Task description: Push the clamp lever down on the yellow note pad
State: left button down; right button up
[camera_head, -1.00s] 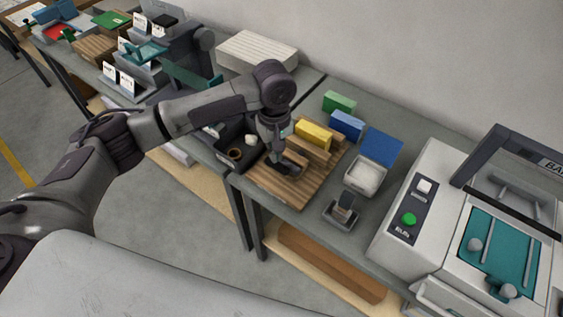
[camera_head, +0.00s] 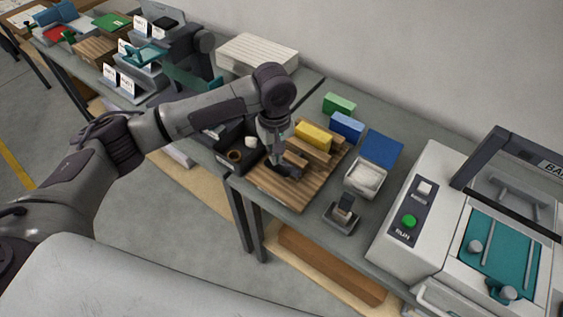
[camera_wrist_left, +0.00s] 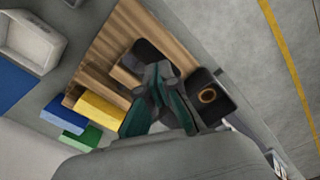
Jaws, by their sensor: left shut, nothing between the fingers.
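The yellow note pad (camera_head: 313,132) stands at the back of a slotted wooden stand (camera_head: 265,195). The pad also shows in the left wrist view (camera_wrist_left: 100,107). A dark rounded piece (camera_wrist_left: 150,52), which may be the clamp lever, lies over the wood just beyond my left fingertips; its joint and tilt are hard to make out. My left gripper (camera_head: 279,163) is shut and empty, pointing down over the front half of the stand, in front of the pad. I cannot tell whether its tips touch the dark piece. My right gripper is not in view.
A black tray (camera_head: 224,154) with a ring and a white piece adjoins the stand's left side. Blue (camera_head: 346,125) and green (camera_head: 339,104) blocks stand behind it. A white tray (camera_head: 365,178), a small stamp-like item (camera_head: 343,212) and a large machine (camera_head: 425,195) are to the right.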

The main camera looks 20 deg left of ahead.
pick_arm(q)
jog(key=shift+f, duration=0.1)
dwell(0.5)
jog(key=shift+f+p, duration=0.35)
jog(key=shift+f, duration=0.5)
jog(key=shift+r, duration=0.1)
notch_tip(320, 180, up, 6)
jog(key=p, duration=0.7)
notch_tip(320, 180, up, 5)
jog(key=shift+r+p, duration=0.1)
jog(key=shift+p, duration=0.6)
